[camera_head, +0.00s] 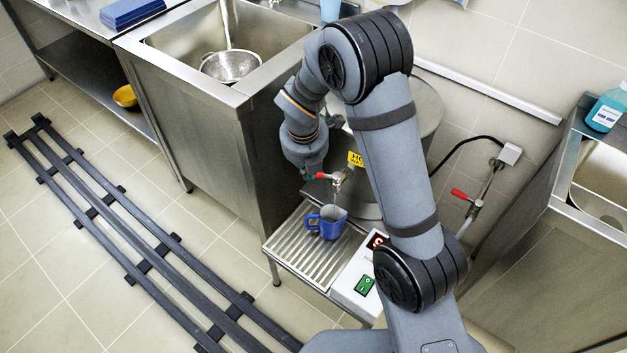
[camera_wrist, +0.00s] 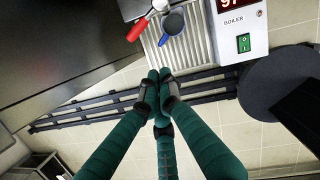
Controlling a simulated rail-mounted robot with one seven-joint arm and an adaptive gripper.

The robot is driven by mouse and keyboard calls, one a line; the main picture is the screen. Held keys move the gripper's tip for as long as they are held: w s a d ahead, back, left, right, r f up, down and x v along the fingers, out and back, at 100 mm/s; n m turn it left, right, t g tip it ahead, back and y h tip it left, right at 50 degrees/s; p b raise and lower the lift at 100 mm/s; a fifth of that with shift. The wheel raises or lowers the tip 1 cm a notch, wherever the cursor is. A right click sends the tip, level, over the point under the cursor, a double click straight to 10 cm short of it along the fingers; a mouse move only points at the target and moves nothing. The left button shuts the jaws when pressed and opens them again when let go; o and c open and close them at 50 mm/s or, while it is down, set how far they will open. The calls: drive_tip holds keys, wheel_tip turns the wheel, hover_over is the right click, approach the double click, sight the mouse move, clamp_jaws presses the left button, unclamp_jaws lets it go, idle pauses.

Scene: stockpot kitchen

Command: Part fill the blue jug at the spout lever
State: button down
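The blue jug (camera_head: 328,230) stands upright on the slatted drip tray under the boiler spout (camera_head: 337,182). In the wrist view the jug (camera_wrist: 175,23) is seen from above, with its blue handle toward me. The spout's red lever (camera_head: 327,176) points left in the head view; it also shows in the wrist view (camera_wrist: 137,30). My gripper (camera_wrist: 160,78) has its green fingers drawn together with nothing visible between them. In the head view only a bit of it shows beside the lever; I cannot tell whether it touches. The water level is unclear.
The boiler (camera_head: 425,105) stands behind my arm. A white control box (camera_head: 358,278) with a red display and green switch sits right of the drip tray (camera_head: 296,252). A steel sink cabinet (camera_head: 215,130) is close on the left. A second red-handled valve (camera_head: 466,198) is on the right.

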sight(322, 176)
drive_tip(key=w+d+f+b, duration=0.1)
drive_tip(key=w+f+b, duration=0.2)
drive_tip(key=w+f, duration=0.3)
drive_tip(key=shift+f+n, duration=0.3)
drive_tip(key=shift+f, duration=1.9)
drive_tip(key=shift+d, duration=0.1)
